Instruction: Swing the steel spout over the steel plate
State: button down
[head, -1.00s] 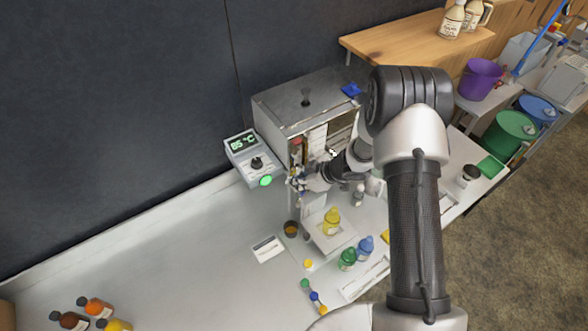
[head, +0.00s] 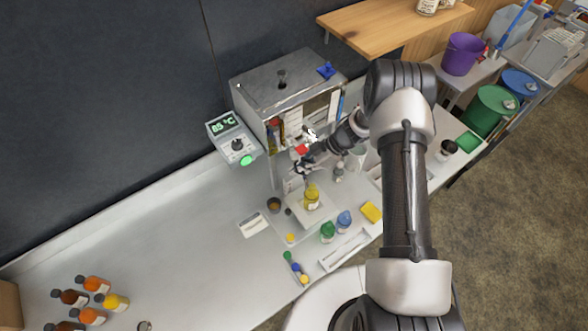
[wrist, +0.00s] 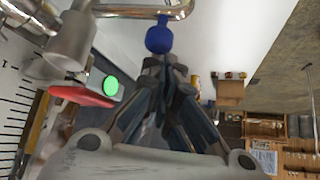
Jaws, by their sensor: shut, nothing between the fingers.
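The steel spout (wrist: 130,10) is a bent metal tube at the top of the wrist view, with a blue ball knob (wrist: 160,38) at its end. My gripper (wrist: 165,68) is shut and empty, with its fingertips close to the knob; I cannot tell whether they touch it. In the head view my gripper (head: 303,168) is in front of the steel evaporator (head: 262,95) and hides most of the spout. A pale square plate, likely the steel plate (head: 324,212), lies below, with a yellow bottle (head: 312,198) on it.
A red handle (wrist: 85,95) and a steel valve body (wrist: 70,40) are close left of my gripper. A control box (head: 235,137) reads 85 °C. Green (head: 328,232) and blue (head: 344,221) bottles stand front right.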

jog(key=shift+w+d+b, duration=0.15)
jog(key=shift+d+b, duration=0.05)
jog(key=shift+d, duration=0.4)
jog(key=shift+w+d+b, duration=0.15)
jog(key=shift+d, duration=0.4)
jog(key=shift+w+d, duration=0.1)
jog(key=shift+d, duration=0.1)
